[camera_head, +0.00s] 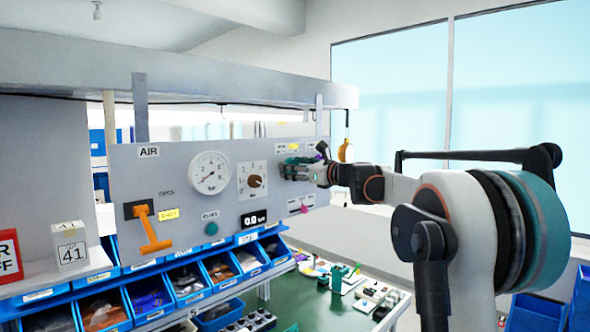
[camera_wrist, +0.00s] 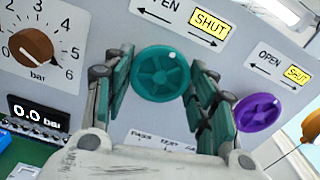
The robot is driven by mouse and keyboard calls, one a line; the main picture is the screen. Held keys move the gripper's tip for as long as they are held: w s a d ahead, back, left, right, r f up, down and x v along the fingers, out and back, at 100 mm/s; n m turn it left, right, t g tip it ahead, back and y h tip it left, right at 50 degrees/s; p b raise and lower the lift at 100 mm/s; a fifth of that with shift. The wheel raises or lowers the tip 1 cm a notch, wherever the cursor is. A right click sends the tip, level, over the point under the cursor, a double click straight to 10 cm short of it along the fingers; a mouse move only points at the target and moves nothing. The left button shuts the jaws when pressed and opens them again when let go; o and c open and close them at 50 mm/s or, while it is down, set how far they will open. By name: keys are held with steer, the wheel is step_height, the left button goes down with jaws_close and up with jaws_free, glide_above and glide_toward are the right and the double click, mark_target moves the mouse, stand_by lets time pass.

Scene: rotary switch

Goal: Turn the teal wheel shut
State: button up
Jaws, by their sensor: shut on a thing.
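The teal wheel (camera_wrist: 160,73) is mounted on the grey panel, facing the wrist camera, with spokes and a small white mark at its upper rim. A label above it has an arrow and a yellow SHUT tag (camera_wrist: 209,22). My gripper (camera_wrist: 160,90) has its teal-padded fingers on the wheel's left and right sides, shut on the rim. In the head view my gripper (camera_head: 297,169) reaches the panel from the right and hides most of the wheel.
A purple wheel (camera_wrist: 257,113) sits close beside my right finger. A brown knob (camera_wrist: 32,46) and a display reading 0.0 bar (camera_wrist: 38,113) are to the left. The panel also bears a gauge (camera_head: 209,172) and an orange lever (camera_head: 149,228). Blue bins (camera_head: 185,283) stand below.

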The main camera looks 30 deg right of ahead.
steer(key=o, duration=1)
steer(key=shift+o, duration=0.2)
steer(key=shift+s, duration=0.1)
steer(key=v, duration=1.1)
steer(key=shift+s, duration=0.35)
steer(key=shift+d, duration=0.15)
